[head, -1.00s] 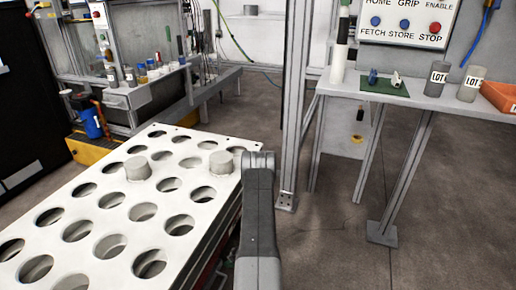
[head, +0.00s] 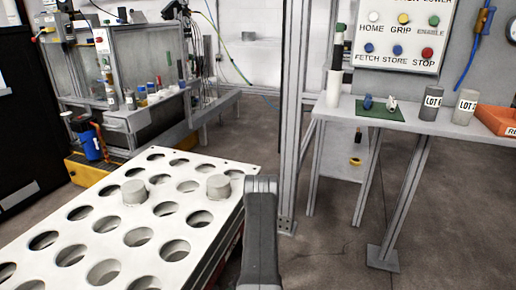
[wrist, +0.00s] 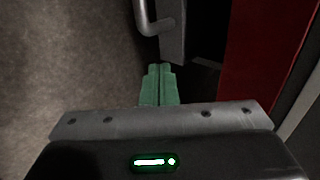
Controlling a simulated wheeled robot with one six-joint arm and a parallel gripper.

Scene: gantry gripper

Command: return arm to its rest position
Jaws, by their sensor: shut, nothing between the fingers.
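My gripper (wrist: 159,72) shows in the wrist view as two green fingers pressed together, with nothing between them. It points down toward a dark floor, beside a grey metal handle (wrist: 151,22) and a red panel (wrist: 256,55). In the head view my arm (head: 262,235) stands upright at the lower middle, just right of the white rack. My fingers are hidden in that view.
A white rack (head: 219,216) with round holes fills the lower left and holds two grey cylinders (head: 134,192) (head: 218,187). At right, a bench (head: 390,118) carries two lot-marked cylinders (head: 431,103) (head: 465,106) and an orange tray (head: 497,118).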

